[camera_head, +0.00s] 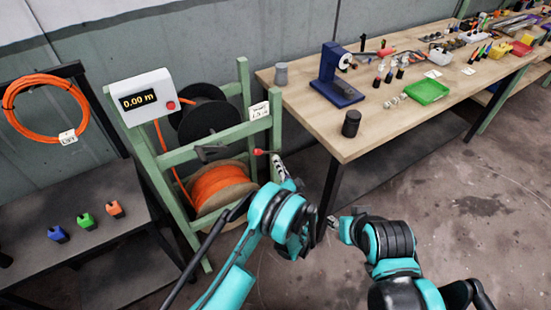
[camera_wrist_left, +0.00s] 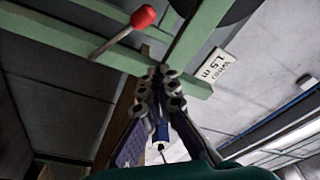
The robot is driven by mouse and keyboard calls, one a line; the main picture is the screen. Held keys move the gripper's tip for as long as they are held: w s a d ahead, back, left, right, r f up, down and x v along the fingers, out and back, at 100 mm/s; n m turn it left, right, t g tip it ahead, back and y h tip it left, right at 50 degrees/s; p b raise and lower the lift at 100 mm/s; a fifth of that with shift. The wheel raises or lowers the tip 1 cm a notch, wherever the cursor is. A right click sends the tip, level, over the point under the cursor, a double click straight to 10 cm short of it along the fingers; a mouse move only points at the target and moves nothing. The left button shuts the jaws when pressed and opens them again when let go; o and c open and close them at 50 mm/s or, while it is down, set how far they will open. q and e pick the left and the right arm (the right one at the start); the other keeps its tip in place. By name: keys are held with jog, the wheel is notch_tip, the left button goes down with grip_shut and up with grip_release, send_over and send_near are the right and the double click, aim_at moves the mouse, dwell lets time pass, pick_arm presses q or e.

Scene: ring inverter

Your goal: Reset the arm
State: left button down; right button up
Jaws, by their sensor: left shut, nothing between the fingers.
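My left gripper (camera_head: 280,168) is at the front of the green cable rack (camera_head: 243,90), just right of a red-knobbed lever (camera_head: 260,152). In the left wrist view its fingers (camera_wrist_left: 158,78) are together and empty, below a green rack bar (camera_wrist_left: 110,52). The red knob (camera_wrist_left: 143,17) shows above and left of the fingertips, apart from them. My right arm is at the lower right; its gripper (camera_head: 333,222) is small, dark and partly hidden beside the left arm, so its jaw state is unclear.
The rack holds an orange cable spool (camera_head: 220,183), a black spool (camera_head: 205,120) and a display (camera_head: 143,97) reading 0.00 m. A wooden workbench (camera_head: 385,125) stands at right with a blue machine (camera_head: 336,80) and black cylinder (camera_head: 351,123). A dark table (camera_head: 95,255) is at left.

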dwell(0.4)
pick_arm(q)
jog(key=w+a+r+n+g, duration=0.2)
jog(key=a+r+g, duration=0.2)
jog(key=a+r, duration=0.5)
jog(key=s+a+r+n+g+h, duration=0.1)
jog(key=s+a+r+g, duration=0.3)
jog(key=s+a+r, duration=0.35)
jog(key=s+a+r+n+g+h, duration=0.2)
jog(key=s+a, duration=0.3)
jog(key=s, duration=0.8)
jog(key=s+d+f+h, duration=0.1)
jog(key=s+h, duration=0.3)
jog(key=s, duration=1.1)
jog(key=shift+s+d+f+n+g, duration=0.15)
jog(key=shift+d+f+n+g, duration=0.2)
jog(key=shift+f+n+g, duration=0.05)
